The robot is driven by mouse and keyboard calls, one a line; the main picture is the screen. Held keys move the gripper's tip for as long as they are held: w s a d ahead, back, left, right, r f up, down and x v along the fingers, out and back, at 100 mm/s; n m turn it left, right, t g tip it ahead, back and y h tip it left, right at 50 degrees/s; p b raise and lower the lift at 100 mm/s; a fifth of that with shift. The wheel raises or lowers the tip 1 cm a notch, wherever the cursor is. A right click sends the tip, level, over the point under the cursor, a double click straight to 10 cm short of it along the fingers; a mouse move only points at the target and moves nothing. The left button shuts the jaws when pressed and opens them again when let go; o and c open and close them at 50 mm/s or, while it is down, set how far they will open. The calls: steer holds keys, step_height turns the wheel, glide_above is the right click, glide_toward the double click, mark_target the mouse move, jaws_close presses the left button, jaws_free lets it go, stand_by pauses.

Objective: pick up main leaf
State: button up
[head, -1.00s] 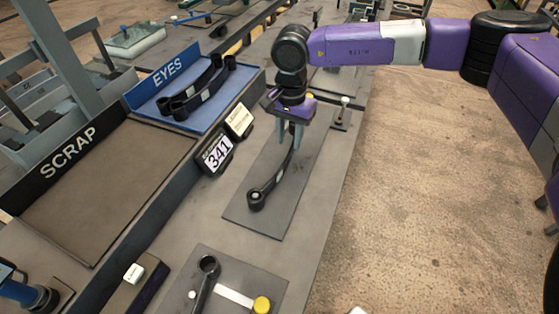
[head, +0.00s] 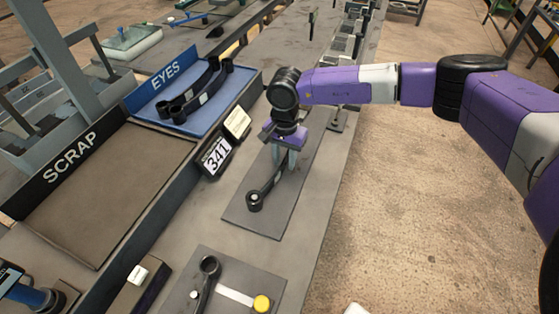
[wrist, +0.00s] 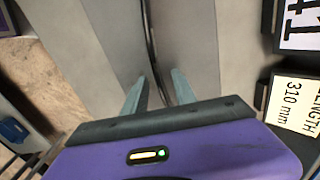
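The main leaf (head: 267,189) is a dark curved spring bar with a round eye at its near end. It lies on a grey plate (head: 243,217) on the bench, and my gripper hides its far part. My gripper (head: 287,160) points down over the leaf's middle. In the wrist view the two fingertips (wrist: 158,88) stand apart, one on each side of the thin dark edge of the leaf (wrist: 151,40). Gaps show between the leaf and the fingers. I cannot tell exactly how far the tips reach down.
A blue EYES tray (head: 203,119) holds dark leaves. A SCRAP tray (head: 107,193) lies at left. A 341 display (head: 216,156) and a small label card (head: 238,122) stand close left of the plate. Open floor lies right.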

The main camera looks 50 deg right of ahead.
jaws_close()
steer(key=shift+w+r, duration=0.1)
steer(key=shift+r, duration=0.05)
stand_by(1.1)
